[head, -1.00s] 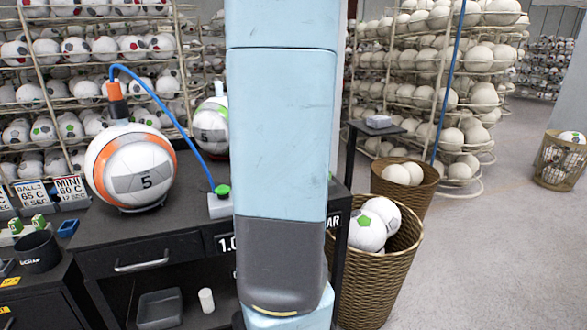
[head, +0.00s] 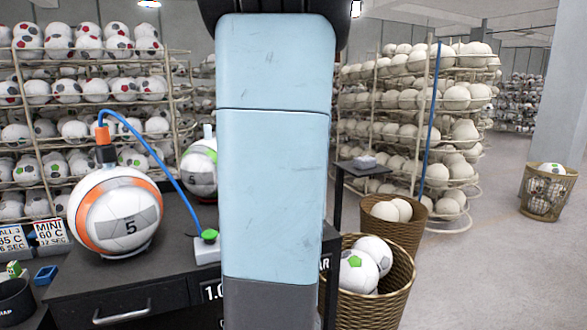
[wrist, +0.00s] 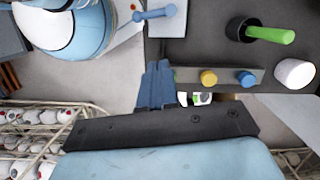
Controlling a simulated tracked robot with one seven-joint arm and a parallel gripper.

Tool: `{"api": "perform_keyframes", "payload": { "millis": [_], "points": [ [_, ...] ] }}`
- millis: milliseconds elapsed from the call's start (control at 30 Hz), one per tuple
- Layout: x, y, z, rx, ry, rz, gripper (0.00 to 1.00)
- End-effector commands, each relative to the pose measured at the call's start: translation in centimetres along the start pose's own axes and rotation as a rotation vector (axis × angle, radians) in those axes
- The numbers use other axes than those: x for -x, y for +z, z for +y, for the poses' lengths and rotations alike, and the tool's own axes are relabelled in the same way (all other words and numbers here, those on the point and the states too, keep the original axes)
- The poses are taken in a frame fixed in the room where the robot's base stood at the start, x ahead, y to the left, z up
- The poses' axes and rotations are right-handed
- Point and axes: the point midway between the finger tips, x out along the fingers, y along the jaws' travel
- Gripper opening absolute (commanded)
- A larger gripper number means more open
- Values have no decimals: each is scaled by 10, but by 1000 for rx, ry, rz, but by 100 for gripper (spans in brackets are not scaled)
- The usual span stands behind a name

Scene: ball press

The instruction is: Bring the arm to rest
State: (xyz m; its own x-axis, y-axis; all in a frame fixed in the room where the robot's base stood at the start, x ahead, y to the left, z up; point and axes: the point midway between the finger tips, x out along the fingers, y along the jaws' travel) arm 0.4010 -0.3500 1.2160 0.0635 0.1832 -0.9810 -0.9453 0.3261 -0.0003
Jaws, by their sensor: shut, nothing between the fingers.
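My arm fills the middle of the head view as a tall light-blue link. My gripper (wrist: 158,85) shows in the wrist view as dark blue-grey fingers pressed together, with nothing between them. In the head view my gripper is not visible. The fingers touch nothing that I can make out. Part of a blue and white round thing (wrist: 75,25) is at the wrist view's upper left, apart from the fingers.
A press ball marked 5 (head: 117,215) stands on the dark bench (head: 75,280), left of my arm. A green button (head: 209,235) is near my arm. Wicker baskets (head: 385,300) with balls stand right. Ball racks (head: 20,95) line the back.

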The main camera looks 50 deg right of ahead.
Motion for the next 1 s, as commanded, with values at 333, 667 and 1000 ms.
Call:
{"api": "perform_keyframes", "payload": {
  "millis": [333, 667, 1000],
  "points": [
    [0, 1, 0, 2, 0, 0, 0],
    [-14, 78, -1, 371, -60, 44, 0],
    [-48, 209, 36, 1082, -168, 182, 0]
  ]
}}
